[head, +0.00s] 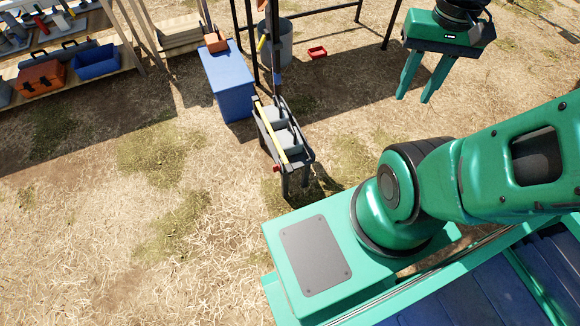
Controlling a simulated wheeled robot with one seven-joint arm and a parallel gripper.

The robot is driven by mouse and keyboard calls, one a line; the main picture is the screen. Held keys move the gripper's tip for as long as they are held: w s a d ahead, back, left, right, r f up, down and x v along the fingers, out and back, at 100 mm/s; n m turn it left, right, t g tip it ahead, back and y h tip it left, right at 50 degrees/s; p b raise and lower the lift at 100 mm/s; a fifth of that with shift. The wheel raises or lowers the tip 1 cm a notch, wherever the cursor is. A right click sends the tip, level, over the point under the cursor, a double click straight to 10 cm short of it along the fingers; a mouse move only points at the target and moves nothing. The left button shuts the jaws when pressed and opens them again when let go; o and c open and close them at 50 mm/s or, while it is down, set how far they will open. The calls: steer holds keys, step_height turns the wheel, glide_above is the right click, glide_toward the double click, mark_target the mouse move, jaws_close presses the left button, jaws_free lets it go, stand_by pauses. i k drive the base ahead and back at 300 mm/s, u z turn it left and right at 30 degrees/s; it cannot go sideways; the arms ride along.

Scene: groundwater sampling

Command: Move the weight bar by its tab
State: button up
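A long pale-yellow bar (271,130), which looks like the weight bar, lies lengthwise along a narrow dark grey stand (301,140) with grey compartments. A small red piece (277,169) shows at the near end of the stand; I cannot tell whether it is the bar's tab. My gripper (414,99) is at the upper right, well to the right of the stand and apart from it. Its two green fingers point down, stand apart and have nothing between them.
Dark frame posts (392,25) rise behind. Shelves at upper left hold an orange toolbox (41,78) and blue bin (96,62). Straw ground left of the stand is clear.

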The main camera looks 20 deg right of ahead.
mark_target(289, 169)
steer(key=u, duration=0.05)
steer(key=k, duration=0.85)
steer(key=u, duration=0.5)
